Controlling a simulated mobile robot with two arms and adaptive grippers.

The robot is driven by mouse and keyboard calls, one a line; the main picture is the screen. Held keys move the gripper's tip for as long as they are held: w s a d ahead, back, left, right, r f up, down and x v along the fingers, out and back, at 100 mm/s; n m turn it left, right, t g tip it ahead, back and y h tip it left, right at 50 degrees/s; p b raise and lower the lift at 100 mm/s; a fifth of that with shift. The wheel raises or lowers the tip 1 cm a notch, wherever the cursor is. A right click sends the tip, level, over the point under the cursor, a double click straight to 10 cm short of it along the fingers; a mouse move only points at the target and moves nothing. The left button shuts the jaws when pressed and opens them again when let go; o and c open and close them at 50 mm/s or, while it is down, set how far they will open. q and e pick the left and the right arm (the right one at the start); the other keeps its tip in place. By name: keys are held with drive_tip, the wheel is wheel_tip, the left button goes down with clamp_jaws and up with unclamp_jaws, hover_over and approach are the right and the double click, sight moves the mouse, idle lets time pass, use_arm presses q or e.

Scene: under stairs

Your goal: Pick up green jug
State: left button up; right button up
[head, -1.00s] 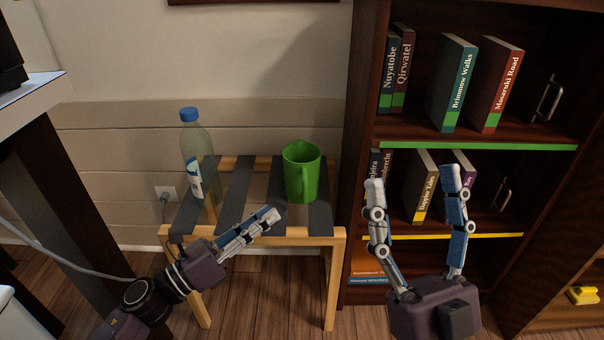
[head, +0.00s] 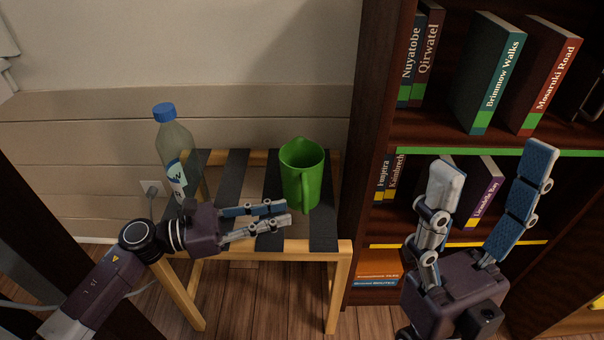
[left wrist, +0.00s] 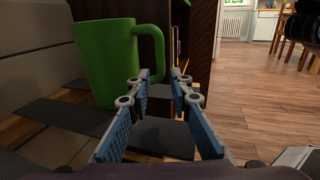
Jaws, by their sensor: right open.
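The green jug (head: 302,175) stands upright on a slatted wooden stand (head: 335,247), with its handle facing the front. In the left wrist view the jug (left wrist: 104,62) fills the upper left, and its handle (left wrist: 160,52) is on the right, just beyond the left finger's tip. My left gripper (head: 284,214) is just in front and left of the jug, low over the dark slats. The left wrist view shows the left gripper's fingers (left wrist: 160,75) apart with nothing between them. My right gripper (head: 495,170) is open and empty in front of the bookshelf.
A clear bottle with a blue cap (head: 175,150) stands on the stand's left side, behind my left wrist. A dark bookshelf (head: 372,150) with several books rises close to the stand's right. A wall is behind. Wooden floor (left wrist: 250,100) lies open in the wrist view.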

sight(305, 212)
use_arm(q)
drive_tip(key=b+x, duration=0.1)
drive_tip(key=x, duration=0.5)
drive_tip(key=shift+d+r, duration=0.1)
drive_tip(key=shift+d, duration=0.2)
clamp_jaws()
drive_tip(key=shift+w+r, duration=0.1)
